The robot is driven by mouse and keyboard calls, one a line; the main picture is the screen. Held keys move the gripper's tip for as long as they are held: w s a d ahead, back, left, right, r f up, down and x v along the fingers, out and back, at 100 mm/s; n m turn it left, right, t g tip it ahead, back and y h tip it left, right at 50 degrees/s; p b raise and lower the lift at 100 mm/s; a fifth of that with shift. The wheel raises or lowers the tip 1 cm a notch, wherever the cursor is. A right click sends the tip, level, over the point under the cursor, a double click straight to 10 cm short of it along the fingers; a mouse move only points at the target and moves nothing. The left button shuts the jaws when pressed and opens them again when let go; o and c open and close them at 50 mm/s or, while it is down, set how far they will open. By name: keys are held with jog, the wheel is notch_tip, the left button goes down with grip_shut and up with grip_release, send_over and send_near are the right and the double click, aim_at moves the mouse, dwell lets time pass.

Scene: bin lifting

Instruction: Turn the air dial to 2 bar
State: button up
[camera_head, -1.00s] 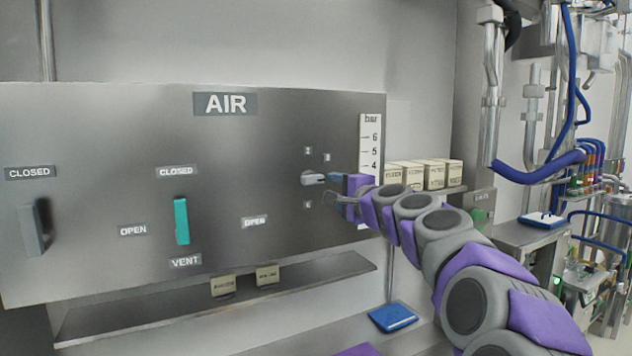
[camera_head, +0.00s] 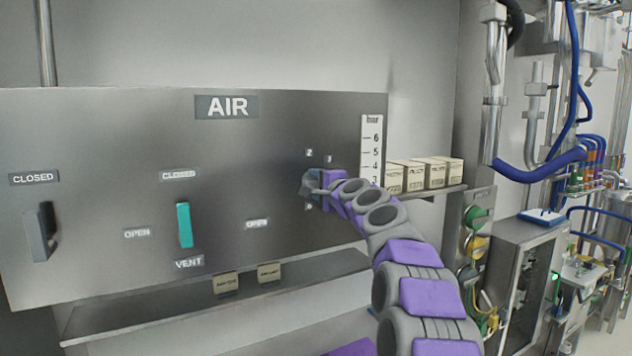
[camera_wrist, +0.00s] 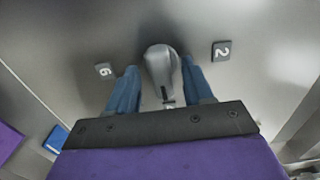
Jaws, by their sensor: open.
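The grey air dial (camera_head: 308,182) sits on the metal panel under the AIR sign (camera_head: 227,106). Small number plates surround it, with 2 (camera_head: 309,152) above and 3 (camera_head: 329,160) at upper right. In the wrist view the dial's grey knob (camera_wrist: 160,68) stands between the two blue fingers of my gripper (camera_wrist: 158,82), with plate 6 (camera_wrist: 104,69) to the left and plate 2 (camera_wrist: 222,51) to the right. My gripper is open around the knob. The right finger looks very near it; contact is unclear. The gripper partly hides the dial in the head view.
A bar scale (camera_head: 372,145) is right of the dial, its lower part hidden by my arm. A teal vent handle (camera_head: 184,225) and a dark handle (camera_head: 41,232) stick out at left. A shelf (camera_head: 330,265) runs below the panel. Cream boxes (camera_head: 437,173) stand at right.

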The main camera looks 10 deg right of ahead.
jog(key=shift+w+a, duration=0.1)
jog(key=shift+w, duration=0.1)
jog(key=shift+f, duration=0.1)
grip_shut()
dwell(0.4)
